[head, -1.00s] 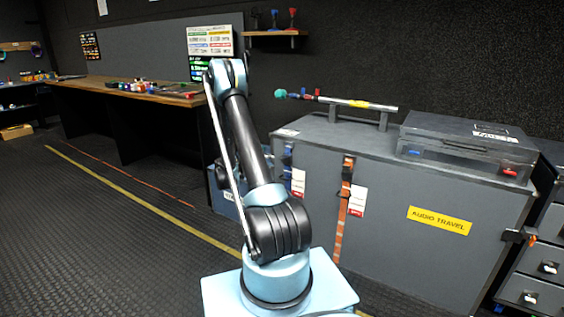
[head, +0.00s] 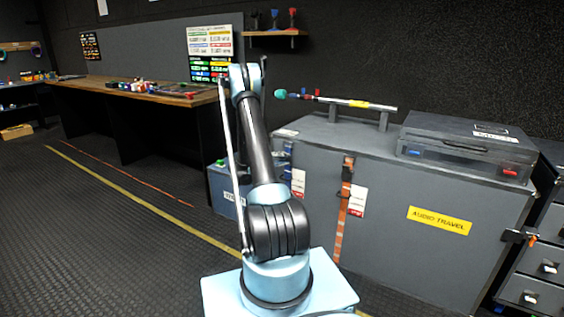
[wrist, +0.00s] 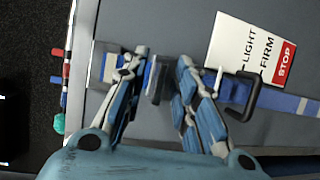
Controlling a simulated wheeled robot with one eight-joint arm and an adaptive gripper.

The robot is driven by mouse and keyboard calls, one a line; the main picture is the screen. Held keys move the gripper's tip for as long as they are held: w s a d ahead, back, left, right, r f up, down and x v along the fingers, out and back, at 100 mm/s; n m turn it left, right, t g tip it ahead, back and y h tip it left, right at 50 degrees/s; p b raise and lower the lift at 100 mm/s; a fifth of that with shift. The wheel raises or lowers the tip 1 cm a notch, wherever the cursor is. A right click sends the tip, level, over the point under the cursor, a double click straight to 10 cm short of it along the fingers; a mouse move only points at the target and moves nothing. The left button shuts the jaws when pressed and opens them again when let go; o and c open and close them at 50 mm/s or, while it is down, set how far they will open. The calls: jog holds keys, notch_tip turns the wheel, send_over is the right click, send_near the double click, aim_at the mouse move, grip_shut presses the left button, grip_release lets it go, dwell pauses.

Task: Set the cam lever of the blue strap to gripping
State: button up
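The blue strap (wrist: 290,102) runs across the grey case in the wrist view. Its metal buckle, with a dark grey lever-like part (wrist: 156,82), lies between the fingers of my gripper (wrist: 158,72). The fingers stand apart on both sides of it; I cannot tell whether they touch it. The lever's exact setting is unclear. A black loop (wrist: 243,96) sits around the strap, right of the fingers. A white label (wrist: 243,45) reads LIGHT, FIRM, STOP. In the head view the blue strap is mostly behind my arm, and my gripper is hidden.
The grey AUDIO TRAVEL case (head: 400,255) also carries an orange strap (head: 342,210) with its own label. A flat dark box (head: 465,145) and a bar with coloured ends (head: 340,101) are on its top. A blue bin (head: 222,190) stands left of the case. The floor at left is clear.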

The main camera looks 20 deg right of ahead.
grip_shut()
jog(key=shift+f+m+h, duration=0.3)
jog(key=shift+f+h, duration=0.05)
jog(key=shift+h, duration=0.35)
jog(key=shift+t, duration=0.3)
jog(key=shift+o, duration=0.3)
grip_release()
jog(key=v, duration=0.7)
jog(key=shift+a, duration=0.35)
